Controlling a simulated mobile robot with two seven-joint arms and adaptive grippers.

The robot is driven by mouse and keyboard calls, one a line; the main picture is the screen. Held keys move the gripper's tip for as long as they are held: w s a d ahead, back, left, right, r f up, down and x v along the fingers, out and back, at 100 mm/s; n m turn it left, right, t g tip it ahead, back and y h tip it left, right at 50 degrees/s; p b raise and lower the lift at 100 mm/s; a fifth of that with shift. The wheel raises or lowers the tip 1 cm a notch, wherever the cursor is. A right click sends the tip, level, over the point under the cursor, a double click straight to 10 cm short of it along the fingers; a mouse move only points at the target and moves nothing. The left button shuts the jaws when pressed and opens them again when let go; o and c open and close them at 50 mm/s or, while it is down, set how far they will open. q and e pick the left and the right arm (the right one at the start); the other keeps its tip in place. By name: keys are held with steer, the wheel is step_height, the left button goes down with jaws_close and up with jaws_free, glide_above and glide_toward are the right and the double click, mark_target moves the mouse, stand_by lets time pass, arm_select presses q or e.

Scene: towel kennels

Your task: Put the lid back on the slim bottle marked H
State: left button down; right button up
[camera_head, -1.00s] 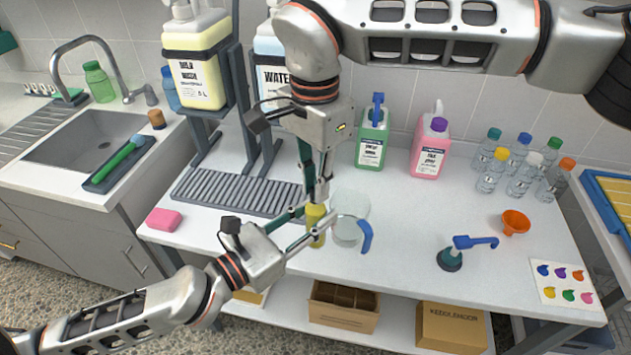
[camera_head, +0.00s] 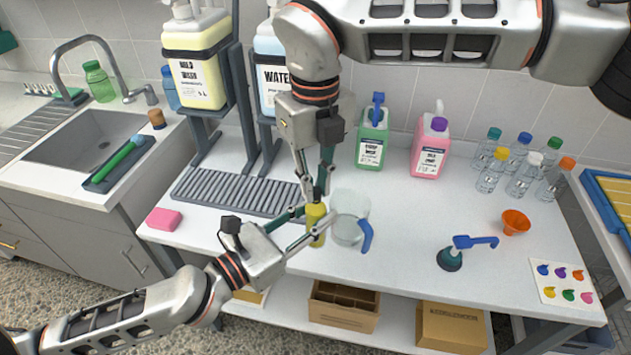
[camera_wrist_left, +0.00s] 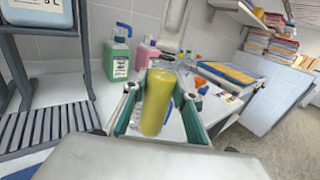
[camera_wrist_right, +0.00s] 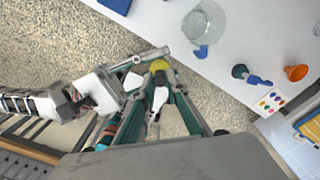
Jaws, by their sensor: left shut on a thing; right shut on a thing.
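In the right wrist view, a yellow top (camera_wrist_right: 160,66) shows at the fingertips. The lid is not clearly distinguishable; the fingers hide the bottle's mouth.
A clear jug (camera_head: 347,228) with a blue handle stands close to the bottle's right. A blue-handled pump (camera_head: 450,258) and orange funnel (camera_head: 515,222) lie further right. A slatted rack (camera_head: 235,195) and pink sponge (camera_head: 164,219) are left.

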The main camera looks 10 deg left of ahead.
steer(key=m, duration=1.8)
steer(key=shift+m, duration=0.4)
steer(key=m, duration=0.5)
steer(key=shift+m, duration=0.4)
steer(key=o, duration=0.8)
steer(key=shift+c, duration=0.2)
step_height(320, 180, up, 12)
